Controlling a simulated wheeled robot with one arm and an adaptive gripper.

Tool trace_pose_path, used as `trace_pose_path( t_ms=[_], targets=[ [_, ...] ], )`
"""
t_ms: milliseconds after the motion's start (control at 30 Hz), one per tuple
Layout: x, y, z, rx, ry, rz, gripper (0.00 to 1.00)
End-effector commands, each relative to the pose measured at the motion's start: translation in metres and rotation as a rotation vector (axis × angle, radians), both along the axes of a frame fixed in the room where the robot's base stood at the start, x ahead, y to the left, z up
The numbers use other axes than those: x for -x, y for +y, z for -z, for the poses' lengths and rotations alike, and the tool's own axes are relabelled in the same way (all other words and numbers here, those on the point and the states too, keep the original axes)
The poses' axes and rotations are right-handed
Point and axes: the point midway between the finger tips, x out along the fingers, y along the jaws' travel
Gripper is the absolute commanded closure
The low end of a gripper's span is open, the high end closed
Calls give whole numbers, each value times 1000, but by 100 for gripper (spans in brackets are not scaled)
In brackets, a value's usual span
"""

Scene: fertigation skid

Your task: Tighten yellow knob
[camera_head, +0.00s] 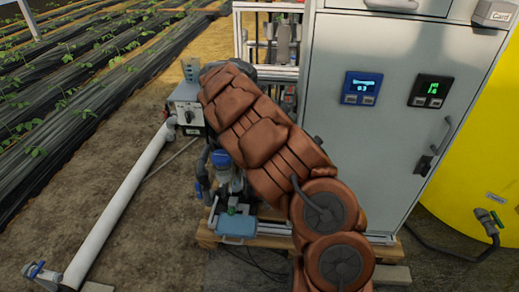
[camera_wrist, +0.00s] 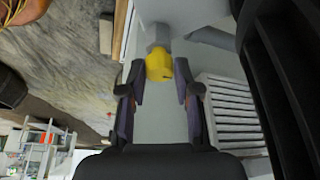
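The yellow knob (camera_wrist: 158,67) shows in the wrist view, on a grey fitting in front of a pale panel. My gripper (camera_wrist: 160,78) has its two dark fingers apart, one on each side of the knob near the fingertips. A narrow gap shows between the knob and each finger, so the gripper does not look closed on it. How deep the knob lies between the fingers is hard to tell. In the head view my brown arm hides both the knob and the gripper.
A slatted white vent (camera_wrist: 223,108) lies right of the fingers in the wrist view. In the head view a grey cabinet (camera_head: 385,130) with two small displays stands right of my arm. A yellow tank (camera_head: 478,150) is beyond it. A white pipe (camera_head: 120,205) crosses the soil at left.

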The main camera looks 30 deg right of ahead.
Motion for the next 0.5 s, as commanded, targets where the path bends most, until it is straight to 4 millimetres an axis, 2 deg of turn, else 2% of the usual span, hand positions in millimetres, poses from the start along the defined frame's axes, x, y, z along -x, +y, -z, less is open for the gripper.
trace_pose_path(
  t_ms=[33, 200, 500],
  targets=[
    [-1, 1, 0, 0, -2, -2, 63],
    [0, 0, 0, 0, 0, 0, 46],
    [0, 0, -1, 1, 1, 0, 46]
  ],
)
